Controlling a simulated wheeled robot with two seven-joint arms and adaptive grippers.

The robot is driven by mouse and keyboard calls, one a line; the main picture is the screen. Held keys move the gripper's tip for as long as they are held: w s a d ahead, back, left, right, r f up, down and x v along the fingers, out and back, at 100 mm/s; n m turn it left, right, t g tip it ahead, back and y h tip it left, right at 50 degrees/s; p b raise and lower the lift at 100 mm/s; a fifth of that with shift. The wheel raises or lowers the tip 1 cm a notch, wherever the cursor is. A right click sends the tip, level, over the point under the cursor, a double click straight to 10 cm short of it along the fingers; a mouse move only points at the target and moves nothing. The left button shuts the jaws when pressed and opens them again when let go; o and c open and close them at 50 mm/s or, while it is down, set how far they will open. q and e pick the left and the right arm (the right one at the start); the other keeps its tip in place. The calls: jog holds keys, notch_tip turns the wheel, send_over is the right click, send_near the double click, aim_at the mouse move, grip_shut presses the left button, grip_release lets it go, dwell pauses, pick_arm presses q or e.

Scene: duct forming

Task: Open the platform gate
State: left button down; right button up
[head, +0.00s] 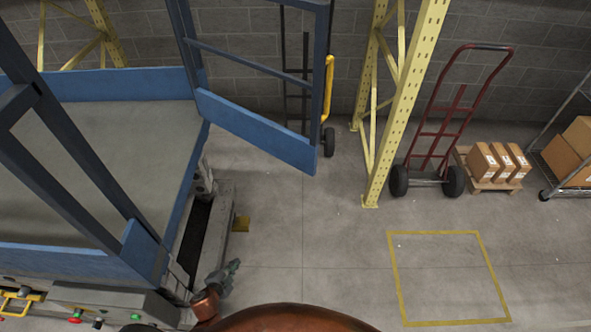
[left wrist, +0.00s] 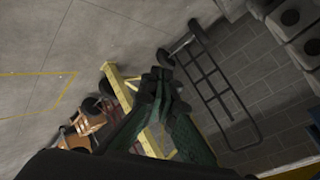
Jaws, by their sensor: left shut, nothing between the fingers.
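The blue platform gate (head: 255,130) stands swung outward from the lift platform, over the floor at the far right corner. Its left end is at the platform's corner post, and a yellow handle (head: 328,88) is on its free right end. The grey platform deck (head: 100,125) has blue edges, and its right side is open. My left gripper (head: 233,266) is low beside the platform's near right corner, well apart from the gate. Its fingers are shut and empty, and they show dark in the left wrist view (left wrist: 160,88). My right gripper is not in view.
Yellow rack uprights (head: 400,100) stand right of the gate. A red hand truck (head: 440,130), a pallet with boxes (head: 492,163) and a wire shelf (head: 565,150) stand farther right. A yellow floor square (head: 393,265) is empty, with clear floor around it.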

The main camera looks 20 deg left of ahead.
pick_arm(q)
jog(key=w+d+r+m+t+h+p, duration=0.1)
jog(key=w+d+r+m+t, duration=0.15)
jog(key=r, duration=0.75)
jog(key=w+d+r+m+t+h+p, duration=0.1)
jog(key=w+d+r+m, duration=0.15)
jog(key=r, duration=0.75)
jog(key=w+d+r+m+t+h+p, duration=0.1)
jog(key=w+d+r+m+p, duration=0.15)
jog(key=r, duration=0.75)
jog(key=s+d+r+m+t+h+p, duration=0.15)
jog(key=d+r, duration=0.25)
jog(key=r, duration=0.4)
jog(key=s+d+r+m+h, duration=0.25)
jog(key=d+r, duration=0.25)
jog(key=r, duration=0.3)
jog(key=p, duration=0.4)
send_near(307, 165)
jog(key=x, duration=0.3)
jog(key=shift+w+d+m, duration=0.3)
jog(key=shift+w+m, duration=0.05)
jog(key=shift+w, duration=0.25)
jog(key=shift+f, duration=0.1)
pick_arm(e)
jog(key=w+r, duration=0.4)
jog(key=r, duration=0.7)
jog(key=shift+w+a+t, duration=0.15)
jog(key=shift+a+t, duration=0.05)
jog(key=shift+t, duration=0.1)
